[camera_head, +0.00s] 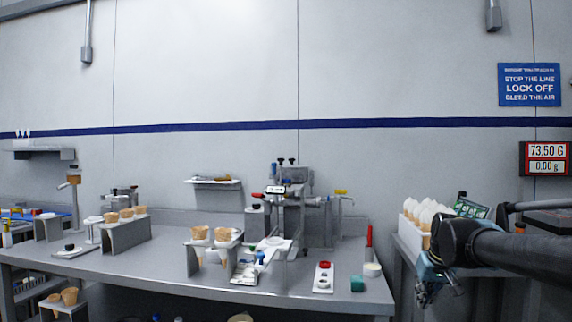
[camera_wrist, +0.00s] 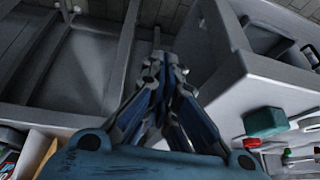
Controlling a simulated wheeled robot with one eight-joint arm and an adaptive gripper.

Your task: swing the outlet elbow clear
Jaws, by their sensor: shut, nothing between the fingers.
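The grey dosing machine (camera_head: 288,196) stands on the bench in the middle of the head view, with dark knobs on top and small pipes and fittings. The outlet elbow is too small to pick out with certainty among these parts. My gripper (camera_head: 438,290) hangs off the bench's right end, to the right of the machine and well apart from it. In the wrist view its blue-and-grey fingers (camera_wrist: 160,62) are closed together with nothing between them. They point down past the bench edge toward the floor.
On the grey bench (camera_head: 190,275) are cone stands (camera_head: 125,237), a white plate with red and dark knobs (camera_head: 323,278), a green block (camera_head: 357,284) and a red upright tool (camera_head: 369,244). A crate of white-topped cones (camera_head: 408,236) stands behind my gripper. Open floor shows below it.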

